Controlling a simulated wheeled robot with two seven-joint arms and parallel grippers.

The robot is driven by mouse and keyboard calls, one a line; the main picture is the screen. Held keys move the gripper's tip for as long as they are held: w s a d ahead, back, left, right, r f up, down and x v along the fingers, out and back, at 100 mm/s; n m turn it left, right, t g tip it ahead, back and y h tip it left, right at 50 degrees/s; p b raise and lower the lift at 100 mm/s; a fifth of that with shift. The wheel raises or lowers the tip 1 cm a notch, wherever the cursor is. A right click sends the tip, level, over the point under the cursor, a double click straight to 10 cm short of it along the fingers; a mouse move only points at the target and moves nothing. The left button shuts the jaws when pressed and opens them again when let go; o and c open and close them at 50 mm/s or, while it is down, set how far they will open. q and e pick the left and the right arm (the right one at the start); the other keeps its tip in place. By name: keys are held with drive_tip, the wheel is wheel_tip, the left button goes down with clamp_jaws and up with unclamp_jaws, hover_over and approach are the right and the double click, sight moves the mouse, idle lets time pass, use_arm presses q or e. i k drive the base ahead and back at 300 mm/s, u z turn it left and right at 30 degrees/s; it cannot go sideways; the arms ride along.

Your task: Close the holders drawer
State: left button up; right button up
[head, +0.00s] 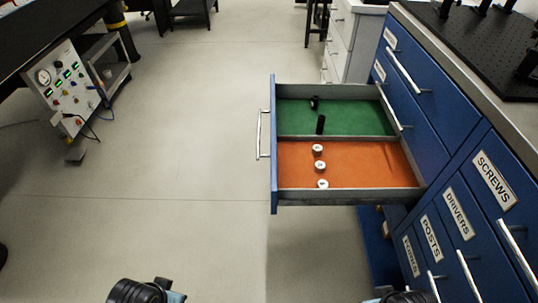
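A blue drawer (273,175) stands pulled far out of the blue cabinet. Its front faces left and carries a silver bar handle (260,135). Its inside has a green compartment (350,118) with small black parts and an orange compartment (365,165) with several small white-topped parts. Its label is not visible, so I cannot tell its name. Dark round parts of my arms show at the bottom edge, left and right of centre. My gripper fingers are not visible.
Fronts labelled SCREWS (493,178), DRIVERS (458,215) and POSTS (431,240) are at right. Another low label (410,256) is unreadable. A blue panel (376,255) juts out below the open drawer. The floor (180,190) to the left is clear.

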sight(368, 160)
drive_tip(key=z, duration=0.05)
drive_tip(key=k, duration=0.75)
drive_tip(key=u, duration=0.8)
drive_tip(key=i, duration=0.9)
drive_tip(key=z, duration=0.5)
drive_tip(key=i, duration=0.7)
drive_tip(key=z, duration=1.85)
drive_tip(key=k, duration=1.05)
drive_tip(key=u, duration=0.5)
drive_tip(key=i, duration=1.05)
drive_tip(key=u, duration=0.05)
